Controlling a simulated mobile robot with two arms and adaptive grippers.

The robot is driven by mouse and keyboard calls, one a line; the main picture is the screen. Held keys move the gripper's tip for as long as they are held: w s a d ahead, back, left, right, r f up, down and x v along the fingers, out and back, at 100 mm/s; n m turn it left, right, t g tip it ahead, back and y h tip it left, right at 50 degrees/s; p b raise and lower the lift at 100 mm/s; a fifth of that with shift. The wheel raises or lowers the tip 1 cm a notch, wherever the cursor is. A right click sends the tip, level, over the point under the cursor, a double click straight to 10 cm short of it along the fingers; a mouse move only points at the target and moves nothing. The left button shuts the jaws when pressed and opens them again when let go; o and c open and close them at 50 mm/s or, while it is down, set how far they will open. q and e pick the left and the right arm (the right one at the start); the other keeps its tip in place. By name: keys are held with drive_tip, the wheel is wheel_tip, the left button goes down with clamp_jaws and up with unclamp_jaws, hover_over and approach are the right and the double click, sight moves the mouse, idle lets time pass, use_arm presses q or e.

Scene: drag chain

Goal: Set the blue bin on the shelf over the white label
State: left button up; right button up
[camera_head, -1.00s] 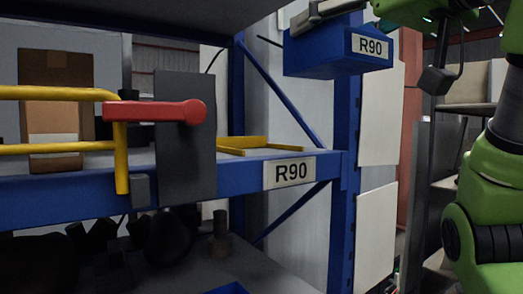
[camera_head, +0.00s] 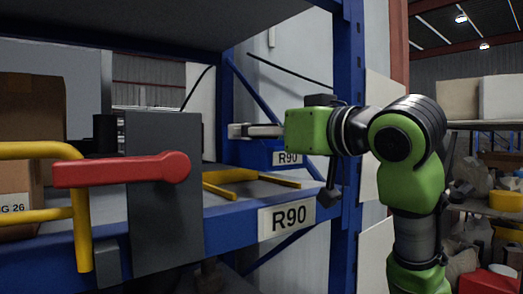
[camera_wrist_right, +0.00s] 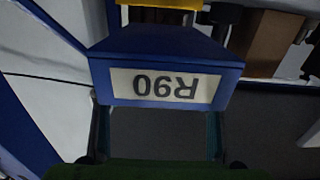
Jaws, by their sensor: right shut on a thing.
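The blue bin (camera_head: 250,153) with an R90 label hangs in the shelf bay, a little above or at the yellow guide; any gap is hard to tell. My right gripper (camera_head: 256,131) is shut on the bin's upper part, and my arm covers some of its right side. In the right wrist view the bin (camera_wrist_right: 165,50) fills the upper middle with its label upside down, and the gripper fingers (camera_wrist_right: 158,128) show below. The white R90 label (camera_head: 287,217) is on the blue shelf beam, below and in front of the bin. My left gripper is out of view.
A yellow guide frame (camera_head: 250,176) lies on the shelf under the bin. A grey panel (camera_head: 163,215) with a red handle (camera_head: 125,170) and yellow rails stands at the left front. A blue upright post (camera_head: 347,90) is close beside my right arm. A cardboard box (camera_head: 30,125) stands far left.

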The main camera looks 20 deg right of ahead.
drive_tip(key=shift+w+d+f, duration=0.15)
drive_tip(key=shift+w+f, duration=0.2)
drive_tip(key=shift+f, duration=0.15)
drive_tip(key=shift+w+f, duration=0.2)
drive_tip(key=shift+f, duration=0.1)
drive_tip(key=f+p, duration=0.1)
drive_tip(key=f, duration=0.1)
drive_tip(key=shift+w+f+p, duration=0.2)
drive_tip(key=shift+f+p, duration=0.15)
drive_tip(key=shift+p, duration=0.05)
drive_tip(key=shift+s+f, duration=0.1)
drive_tip(key=shift+f, duration=0.15)
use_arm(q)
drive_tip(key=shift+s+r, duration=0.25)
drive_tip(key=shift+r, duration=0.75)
use_arm(e)
drive_tip(key=shift+f, duration=0.1)
drive_tip(key=o, duration=1.2)
drive_tip(key=shift+c, duration=0.2)
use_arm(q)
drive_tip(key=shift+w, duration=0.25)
